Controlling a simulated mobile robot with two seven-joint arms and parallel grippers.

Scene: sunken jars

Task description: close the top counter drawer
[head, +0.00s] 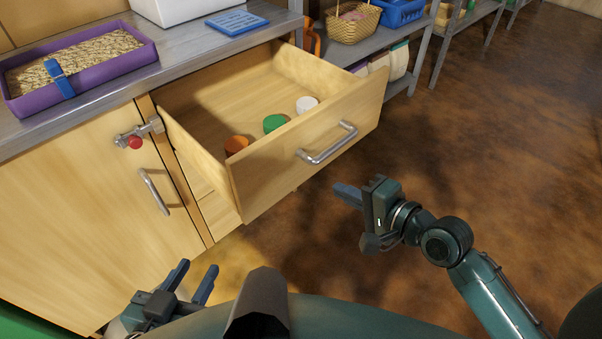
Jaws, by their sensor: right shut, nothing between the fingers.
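The top counter drawer (300,150) is pulled open from under the grey counter. Its front has a metal bar handle (328,144). Inside stand an orange-brown jar lid (236,145), a green one (274,123) and a white one (306,104); the jars' lower parts are hidden by the drawer front. My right gripper (347,194) is shut and empty, below and right of the handle, apart from the drawer. My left gripper (193,280) is open and empty at the bottom left, in front of the lower cabinet, apart from the drawer.
The counter (205,48) bears a purple tray (130,68) of grain, a white bin (175,8) and a blue slatted mat (237,22). A cabinet door (95,195) with a red-knobbed latch (135,142) is left of the drawer. Metal shelves with a basket (352,24) stand behind. The brown floor at right is clear.

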